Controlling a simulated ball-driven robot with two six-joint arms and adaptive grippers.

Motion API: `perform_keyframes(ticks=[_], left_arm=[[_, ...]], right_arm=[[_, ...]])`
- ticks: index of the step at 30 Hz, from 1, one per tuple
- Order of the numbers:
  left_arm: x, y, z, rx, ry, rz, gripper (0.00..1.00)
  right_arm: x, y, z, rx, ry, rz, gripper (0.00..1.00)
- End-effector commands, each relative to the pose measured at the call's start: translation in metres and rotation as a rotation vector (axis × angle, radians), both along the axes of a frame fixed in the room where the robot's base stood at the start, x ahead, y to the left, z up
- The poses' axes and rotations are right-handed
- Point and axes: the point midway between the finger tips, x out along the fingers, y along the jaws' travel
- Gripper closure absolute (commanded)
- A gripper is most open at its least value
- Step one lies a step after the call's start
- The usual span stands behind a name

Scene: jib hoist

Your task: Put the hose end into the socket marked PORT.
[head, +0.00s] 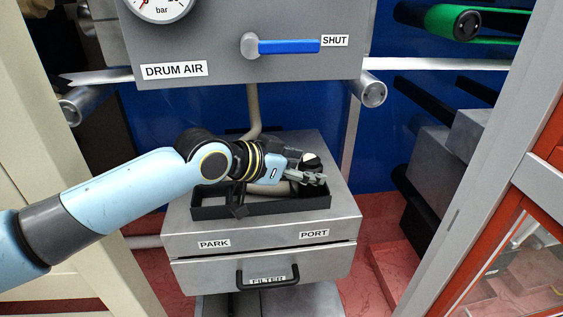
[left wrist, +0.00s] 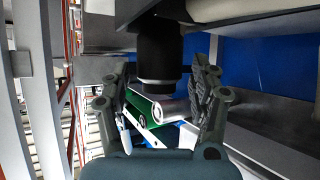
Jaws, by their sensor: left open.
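My left gripper (head: 308,176) reaches over the black tray on top of the grey box, on the PORT side. It is open. In the left wrist view its two fingers (left wrist: 160,85) stand apart on either side of a dark cylinder, which looks like the hose end (left wrist: 160,55); I see no clear contact. In the head view a dark and white piece of it (head: 311,160) shows just behind the fingers. The beige hose (head: 254,112) comes down behind the panel, and part shows under the gripper. The PORT label (head: 314,234) is on the box front; its socket is hidden. My right gripper is not in view.
The PARK label (head: 214,244) is left of PORT. The black tray rim (head: 215,211) surrounds the area. Above hangs a grey panel (head: 215,45) with a gauge and a blue lever (head: 288,46) beside SHUT. A FILTER drawer handle (head: 267,277) sticks out below.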

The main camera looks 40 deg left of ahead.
Motion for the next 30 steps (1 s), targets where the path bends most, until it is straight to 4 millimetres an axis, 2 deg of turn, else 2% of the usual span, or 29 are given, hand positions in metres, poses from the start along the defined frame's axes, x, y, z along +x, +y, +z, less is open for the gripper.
perform_keyframes(ticks=[6, 12, 18, 30], left_arm=[[-0.045, 0.009, 0.028, 0.007, 0.002, -0.004, 0.38], [-0.073, 0.015, 0.044, 0.005, 0.001, -0.002, 0.38], [-0.082, 0.016, 0.047, 0.0, -0.001, -0.002, 0.38], [-0.082, 0.016, 0.047, -0.001, -0.001, -0.001, 0.38]], right_arm=[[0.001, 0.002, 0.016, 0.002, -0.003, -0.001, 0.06], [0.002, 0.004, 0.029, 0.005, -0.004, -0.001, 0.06], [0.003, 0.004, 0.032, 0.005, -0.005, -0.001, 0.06], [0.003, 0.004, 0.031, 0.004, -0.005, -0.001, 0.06]])
